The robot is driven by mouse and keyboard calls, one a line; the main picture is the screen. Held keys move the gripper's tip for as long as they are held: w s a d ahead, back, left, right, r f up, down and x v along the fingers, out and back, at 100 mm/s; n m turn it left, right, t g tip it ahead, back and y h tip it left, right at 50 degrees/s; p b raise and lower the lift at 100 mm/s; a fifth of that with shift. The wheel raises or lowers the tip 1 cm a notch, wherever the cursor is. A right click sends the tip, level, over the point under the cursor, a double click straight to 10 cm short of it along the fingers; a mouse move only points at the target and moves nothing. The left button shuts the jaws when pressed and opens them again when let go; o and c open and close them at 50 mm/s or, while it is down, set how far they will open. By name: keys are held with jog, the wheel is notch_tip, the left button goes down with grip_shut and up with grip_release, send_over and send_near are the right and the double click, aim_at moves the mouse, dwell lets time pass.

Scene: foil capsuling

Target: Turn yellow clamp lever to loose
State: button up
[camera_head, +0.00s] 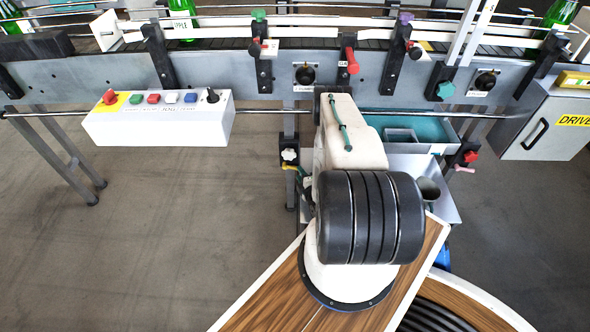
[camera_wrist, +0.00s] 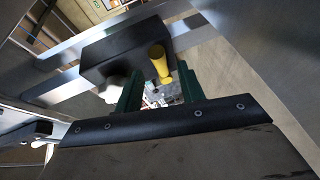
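The yellow clamp lever (camera_wrist: 158,60) sticks out of a black clamp block (camera_wrist: 112,58) in the wrist view. A white knob (camera_wrist: 113,92) sits on the same block, left of the lever. My gripper (camera_wrist: 160,78) is open, with one green finger on each side of the lever's lower end in the picture. I cannot tell whether either finger touches it. In the head view the black clamp (camera_head: 287,143) is on a leg below the conveyor, with the white knob showing and a small bit of yellow under it. My gripper is hidden behind my arm there.
A white button box (camera_head: 160,122) hangs left of the clamp, and a teal-lined tray (camera_head: 400,121) is to the right. Another clamp with a red knob (camera_head: 470,156) is farther right. The conveyor (camera_head: 215,72) runs above. The floor at left is clear.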

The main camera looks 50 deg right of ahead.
aim_at(293, 167)
jog(key=x, duration=0.3)
jog(key=shift+w+d, duration=0.1)
jog(key=shift+w, duration=0.3)
